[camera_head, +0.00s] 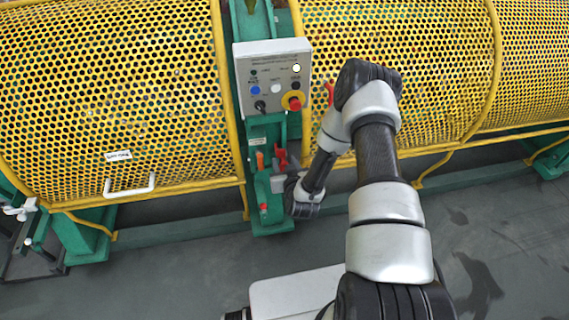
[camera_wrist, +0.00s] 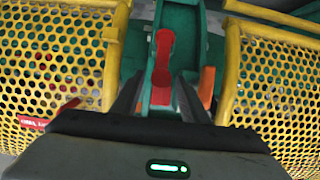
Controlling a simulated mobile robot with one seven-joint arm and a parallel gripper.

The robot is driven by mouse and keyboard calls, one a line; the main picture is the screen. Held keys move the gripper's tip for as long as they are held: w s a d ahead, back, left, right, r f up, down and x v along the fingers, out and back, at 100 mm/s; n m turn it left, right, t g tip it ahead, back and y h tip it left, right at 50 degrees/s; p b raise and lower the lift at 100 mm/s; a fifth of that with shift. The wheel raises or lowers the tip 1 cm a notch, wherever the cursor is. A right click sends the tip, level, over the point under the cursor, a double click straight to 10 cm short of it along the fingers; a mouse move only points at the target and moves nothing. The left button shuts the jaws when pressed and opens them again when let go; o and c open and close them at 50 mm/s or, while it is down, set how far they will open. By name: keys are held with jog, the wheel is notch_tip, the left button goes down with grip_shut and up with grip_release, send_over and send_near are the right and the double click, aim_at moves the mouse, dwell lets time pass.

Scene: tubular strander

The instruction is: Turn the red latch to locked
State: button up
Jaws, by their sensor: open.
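The red latch (camera_head: 281,156) is a small red lever on the green post below the control panel. In the wrist view the red latch (camera_wrist: 163,58) points up the picture on a green bracket, its lower end lined up with the gap between my fingers. My gripper (camera_head: 279,181) is close to the post, just below the latch in the head view. In the wrist view my gripper (camera_wrist: 161,88) is open, with one dark finger on each side. I cannot tell whether a finger touches the latch.
An orange lever (camera_head: 260,160) is close beside the latch; in the wrist view the orange lever (camera_wrist: 207,86) is just right of my right finger. The control panel (camera_head: 273,75) with a red button is above. Yellow perforated guards (camera_head: 110,90) flank the post.

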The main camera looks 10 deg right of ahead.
grip_shut()
jog(key=shift+d+f, duration=0.1)
jog(key=shift+d, duration=0.05)
